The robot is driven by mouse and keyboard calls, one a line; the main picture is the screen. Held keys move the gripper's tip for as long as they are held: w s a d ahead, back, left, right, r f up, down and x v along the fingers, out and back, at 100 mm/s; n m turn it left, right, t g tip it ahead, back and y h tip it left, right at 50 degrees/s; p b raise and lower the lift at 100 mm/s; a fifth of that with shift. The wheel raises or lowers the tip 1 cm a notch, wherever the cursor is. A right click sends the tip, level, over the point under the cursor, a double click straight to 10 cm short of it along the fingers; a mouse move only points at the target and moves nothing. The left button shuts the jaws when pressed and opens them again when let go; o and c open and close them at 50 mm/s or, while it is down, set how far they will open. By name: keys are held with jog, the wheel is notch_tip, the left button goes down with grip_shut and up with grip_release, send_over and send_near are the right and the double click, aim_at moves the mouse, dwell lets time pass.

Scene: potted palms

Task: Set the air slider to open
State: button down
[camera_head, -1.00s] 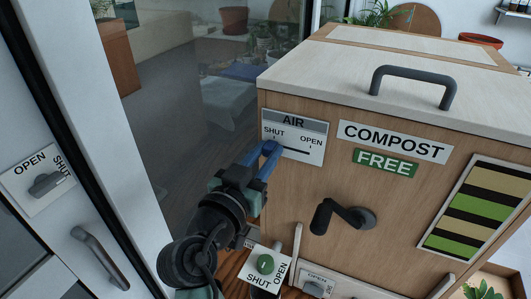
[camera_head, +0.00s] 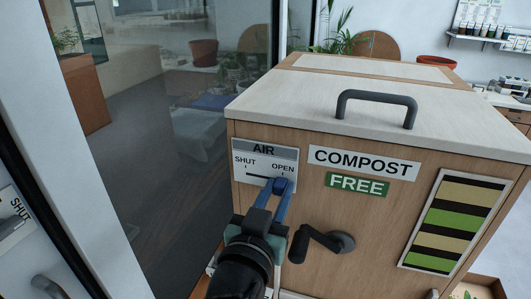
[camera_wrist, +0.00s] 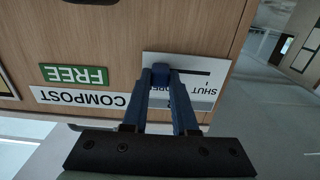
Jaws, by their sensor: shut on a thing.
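The air panel (camera_head: 240,160) is a white plate on the front of the wooden compost box, marked SHUT at left and OPEN at right. Its dark slot (camera_head: 258,178) shows bare from the SHUT side up to my fingers. My gripper (camera_head: 283,187) has its blue fingers at the OPEN end, shut on the slider knob. In the wrist view the panel (camera_wrist: 205,92) appears upside down. The knob (camera_wrist: 160,72) shows as a dark blue piece between the fingertips, at the OPEN end of the slot. The fingers hide much of the word OPEN there.
The compost box has a white lid with a grey handle (camera_head: 377,101), a COMPOST label (camera_head: 363,163), a green FREE sign (camera_head: 357,184) and a striped panel (camera_head: 457,222). A dark crank (camera_head: 325,241) sticks out just right of my gripper. A glass pane stands at left.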

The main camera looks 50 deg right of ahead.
jog(key=shift+s+d+f, duration=0.1)
jog(key=shift+s, duration=0.05)
jog(key=c, duration=0.7)
grip_release()
jog(key=shift+s, duration=0.1)
jog(key=b+v, duration=0.4)
jog(key=v, duration=0.9)
jog(key=shift+b, duration=0.35)
